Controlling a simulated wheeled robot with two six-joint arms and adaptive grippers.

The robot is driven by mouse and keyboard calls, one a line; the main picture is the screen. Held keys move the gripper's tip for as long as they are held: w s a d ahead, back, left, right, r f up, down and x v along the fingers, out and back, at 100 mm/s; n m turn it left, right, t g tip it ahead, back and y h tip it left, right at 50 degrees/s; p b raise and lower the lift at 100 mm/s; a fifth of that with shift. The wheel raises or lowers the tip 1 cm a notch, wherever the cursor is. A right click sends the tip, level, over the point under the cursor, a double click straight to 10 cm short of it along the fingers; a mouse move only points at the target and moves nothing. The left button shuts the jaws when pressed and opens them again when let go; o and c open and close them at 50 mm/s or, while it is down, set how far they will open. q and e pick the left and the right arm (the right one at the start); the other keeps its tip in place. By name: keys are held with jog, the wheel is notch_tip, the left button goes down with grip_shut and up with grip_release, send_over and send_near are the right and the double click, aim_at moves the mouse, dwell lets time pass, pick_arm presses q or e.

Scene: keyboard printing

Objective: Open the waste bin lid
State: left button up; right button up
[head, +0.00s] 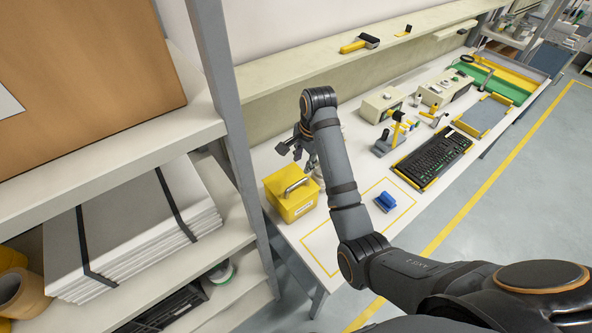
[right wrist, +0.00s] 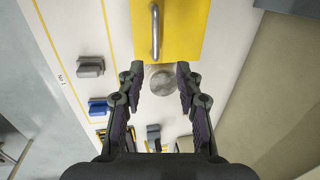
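The waste bin (head: 290,203) is a yellow box on the white bench's near-left end. Its lid is closed, with a metal bar handle (head: 296,187) on top. In the right wrist view the yellow bin (right wrist: 190,25) is at the top, with its handle (right wrist: 155,32) ahead of the fingertips. My right gripper (head: 298,157) is just behind the bin and above the bench, apart from the handle. In the right wrist view the gripper (right wrist: 160,72) is open and empty, and a round metal disc (right wrist: 163,83) shows below and between the fingers. My left gripper is not in view.
A blue block (head: 386,201) lies inside a yellow outline on the bench. A keyboard (head: 433,158) and several fixtures stand farther along. A grey block (right wrist: 90,67) shows in the right wrist view. A metal rack (head: 225,100) stands left of the bin.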

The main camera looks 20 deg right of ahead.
aim_at(299, 182)
jog(key=f+p, duration=0.1)
jog(key=f, duration=0.2)
jog(key=f+p, duration=0.1)
jog(key=f, duration=0.2)
jog(key=w+f+p, duration=0.1)
jog(key=f, duration=0.2)
jog(key=shift+a+f, duration=0.25)
jog(key=shift+f, duration=0.2)
jog(key=shift+s, duration=0.1)
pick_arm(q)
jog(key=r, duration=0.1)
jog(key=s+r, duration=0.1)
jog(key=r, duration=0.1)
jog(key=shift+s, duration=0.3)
pick_arm(e)
grip_shut()
